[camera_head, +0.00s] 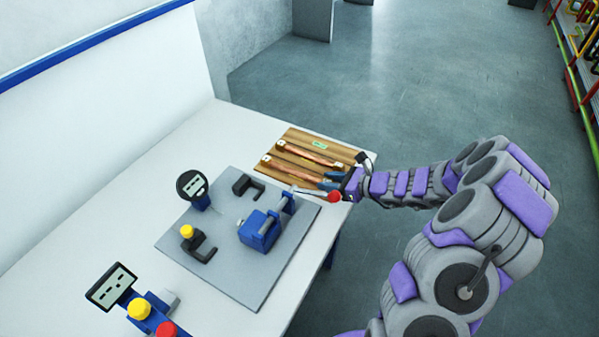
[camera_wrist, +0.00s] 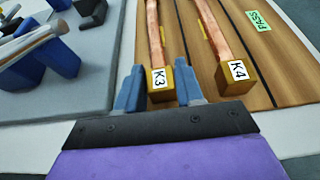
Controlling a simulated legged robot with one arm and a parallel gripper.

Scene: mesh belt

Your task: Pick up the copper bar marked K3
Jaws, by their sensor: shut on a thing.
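The copper bar marked K3 (camera_wrist: 155,36) has a brass end block with a white K3 label in the wrist view. My gripper (camera_wrist: 160,92) has its two blue fingers on either side of that block and is shut on it. In the head view the K3 bar (camera_head: 293,169) is the nearer bar on the wooden board (camera_head: 291,136), with my gripper (camera_head: 333,181) at its right end. I cannot tell whether the bar is clear of the board.
A second copper bar, K4 (camera_wrist: 213,33), lies beside K3, near a green PASS label (camera_wrist: 257,21). A grey plate (camera_head: 225,279) with a blue clamp (camera_head: 258,231), black brackets and a dial gauge (camera_head: 192,185) is close to my gripper. The white table (camera_head: 60,255) has bare room at left.

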